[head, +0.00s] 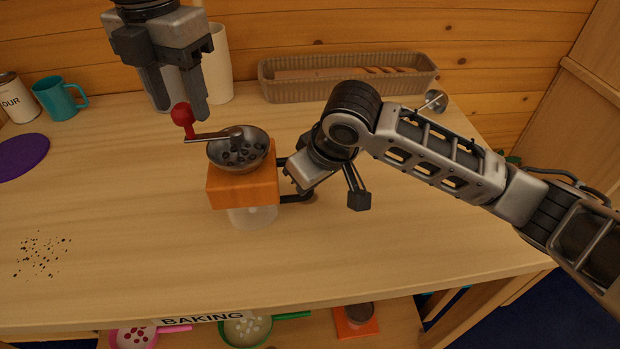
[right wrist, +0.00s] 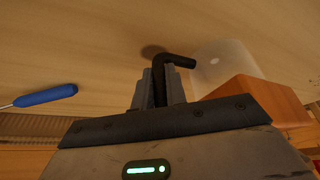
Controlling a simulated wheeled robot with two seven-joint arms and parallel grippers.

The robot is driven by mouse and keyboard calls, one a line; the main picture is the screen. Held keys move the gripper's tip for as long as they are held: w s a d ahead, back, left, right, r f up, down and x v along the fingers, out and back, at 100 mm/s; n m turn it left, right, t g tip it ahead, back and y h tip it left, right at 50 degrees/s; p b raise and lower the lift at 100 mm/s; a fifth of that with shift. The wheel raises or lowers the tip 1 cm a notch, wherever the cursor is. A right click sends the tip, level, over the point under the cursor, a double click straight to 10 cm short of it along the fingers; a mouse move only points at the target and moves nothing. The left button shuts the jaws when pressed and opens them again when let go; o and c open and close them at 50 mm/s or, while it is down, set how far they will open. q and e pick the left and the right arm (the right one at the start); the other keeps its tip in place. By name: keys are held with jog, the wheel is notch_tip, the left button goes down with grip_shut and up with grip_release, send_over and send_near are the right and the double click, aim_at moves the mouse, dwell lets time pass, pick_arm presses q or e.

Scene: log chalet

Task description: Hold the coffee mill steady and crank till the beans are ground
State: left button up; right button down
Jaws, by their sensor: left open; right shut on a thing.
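The coffee mill has an orange wooden body (head: 243,190), a metal bowl (head: 239,150) with dark beans in it, and a clear container (head: 253,216) below. Its crank ends in a red knob (head: 182,117) pointing left. The mill stands upright on the table.
Dark specks (head: 42,255) lie scattered at the left of the table (head: 130,240). A teal mug (head: 58,98), a purple disc (head: 20,155), a white cylinder (head: 218,65) and a long basket (head: 345,80) stand around. A blue-handled tool (right wrist: 45,97) lies in the right wrist view.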

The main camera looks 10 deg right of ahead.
pick_arm(q)
jog(key=shift+f, duration=0.85)
jog(key=c, duration=0.7)
